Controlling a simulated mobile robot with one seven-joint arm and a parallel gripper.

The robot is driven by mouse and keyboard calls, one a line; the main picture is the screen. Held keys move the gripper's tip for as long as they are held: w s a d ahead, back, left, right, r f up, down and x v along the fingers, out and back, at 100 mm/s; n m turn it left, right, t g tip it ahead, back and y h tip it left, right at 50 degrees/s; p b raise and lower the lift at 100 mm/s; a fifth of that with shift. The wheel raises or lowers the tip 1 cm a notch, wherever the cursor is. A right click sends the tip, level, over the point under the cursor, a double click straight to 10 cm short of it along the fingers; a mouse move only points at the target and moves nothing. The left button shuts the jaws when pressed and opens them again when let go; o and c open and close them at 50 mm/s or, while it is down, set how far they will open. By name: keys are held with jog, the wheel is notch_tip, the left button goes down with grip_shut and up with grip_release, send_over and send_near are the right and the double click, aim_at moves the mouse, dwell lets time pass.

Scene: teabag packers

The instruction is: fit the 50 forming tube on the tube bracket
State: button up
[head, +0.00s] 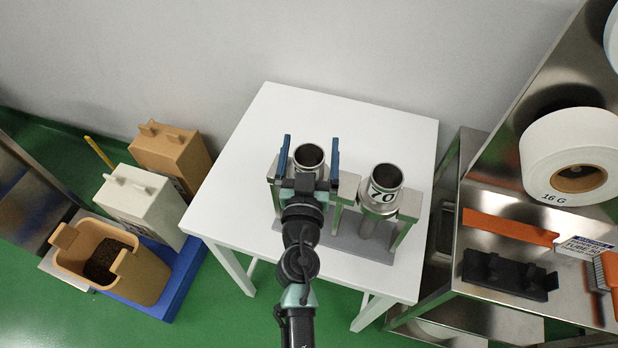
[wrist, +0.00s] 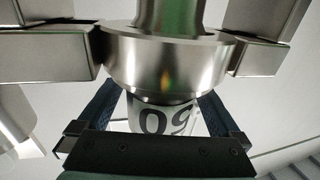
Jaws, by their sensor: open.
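A steel forming tube (head: 309,157) stands upright in the left place of a rack on the white table. Its number is hidden in the head view. In the wrist view this tube (wrist: 168,68) appears upside down, with its wide flange between two steel rack arms. Its partly covered label ends in 0; I cannot read the first digit surely. My gripper (head: 311,156) is open, with one blue finger on each side of the tube; I cannot tell whether they touch it. A second tube marked 70 (head: 383,186) stands right of it. I cannot identify a tube bracket apart from the rack.
The rack's grey base (head: 345,240) lies on the white table (head: 270,110), whose back is clear. A steel bench (head: 480,225) stands right with an orange strip (head: 508,227), a black block (head: 507,275) and a white roll (head: 570,153). Bins, including a tan one (head: 140,275), stand left.

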grip_shut()
dwell(0.5)
jog(key=shift+r, duration=0.1)
